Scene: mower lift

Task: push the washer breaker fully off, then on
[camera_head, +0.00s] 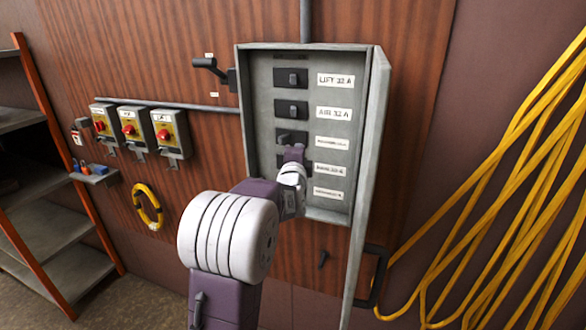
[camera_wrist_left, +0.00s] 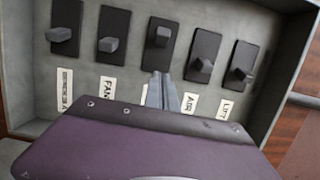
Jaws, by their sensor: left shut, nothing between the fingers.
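The grey breaker box (camera_head: 378,130) on the wood wall holds a column of black breakers with white labels. The top two read LIFT (camera_head: 337,80) and AIR (camera_head: 335,113); I cannot read which label says washer. The third breaker (camera_head: 284,138) from the top also shows in the wrist view (camera_wrist_left: 158,36); its lever sits away from the label side, while the other levers lean toward their labels. My left gripper (camera_head: 294,152) is shut and empty, its fingertips (camera_wrist_left: 162,88) close to this breaker on its label side. Contact is unclear. My arm partly covers the lower breakers. My right gripper is out of view.
The box's raised side walls surround the breakers. A black lever handle (camera_head: 209,64) and several red-knobbed switches (camera_head: 167,134) are to the left. Yellow cable (camera_head: 515,190) hangs at right; a shelf (camera_head: 60,225) stands at far left.

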